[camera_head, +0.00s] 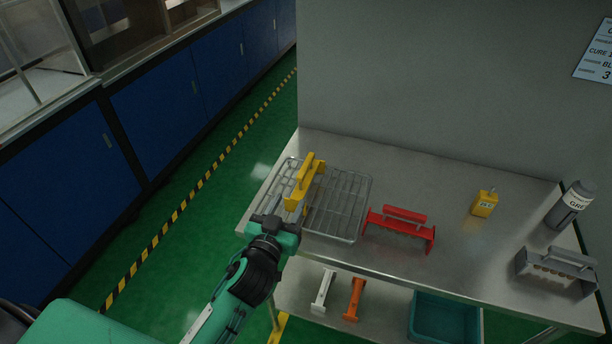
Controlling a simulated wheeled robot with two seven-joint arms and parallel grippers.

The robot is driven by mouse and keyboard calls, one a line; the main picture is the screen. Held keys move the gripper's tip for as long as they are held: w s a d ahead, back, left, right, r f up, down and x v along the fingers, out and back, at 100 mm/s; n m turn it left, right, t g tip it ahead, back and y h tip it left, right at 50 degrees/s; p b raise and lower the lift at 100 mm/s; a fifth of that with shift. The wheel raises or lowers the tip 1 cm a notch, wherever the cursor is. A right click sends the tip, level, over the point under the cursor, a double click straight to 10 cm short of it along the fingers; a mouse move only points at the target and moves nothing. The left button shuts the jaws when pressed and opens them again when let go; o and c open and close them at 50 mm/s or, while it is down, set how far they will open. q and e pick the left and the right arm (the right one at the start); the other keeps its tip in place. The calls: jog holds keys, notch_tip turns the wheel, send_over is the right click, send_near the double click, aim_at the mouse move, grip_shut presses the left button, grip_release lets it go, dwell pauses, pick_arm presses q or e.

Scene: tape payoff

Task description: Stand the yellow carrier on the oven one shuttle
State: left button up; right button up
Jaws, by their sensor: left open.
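The yellow carrier (305,186), with a raised bar handle, appears to stand upright on the wire rack (349,207), left of the rack's middle. The rack lies at the left end of the steel table; I see no label on it naming it as the oven one shuttle. My left gripper (289,207) is open, at the near end of the yellow carrier and over the rack's front part. Its fingers are small in view, and I cannot tell whether they touch the carrier. My right gripper is not in view.
A red carrier (400,229) stands right of the rack on the table (459,248). Further right are a small yellow container (484,204), a grey bottle (569,205) and a grey carrier (556,270). White (323,291) and orange (354,299) carriers and a teal bin (444,318) are below.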

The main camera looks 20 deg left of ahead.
aim_at(299, 180)
pick_arm(q)
jog(key=w+p, duration=0.1)
jog(key=w, duration=0.5)
jog(key=shift+w+d, duration=0.1)
jog(key=shift+w, duration=0.3)
jog(key=w+p, duration=0.2)
jog(key=w, duration=0.2)
jog(key=shift+w, duration=0.6)
jog(key=shift+c, duration=0.2)
grip_shut()
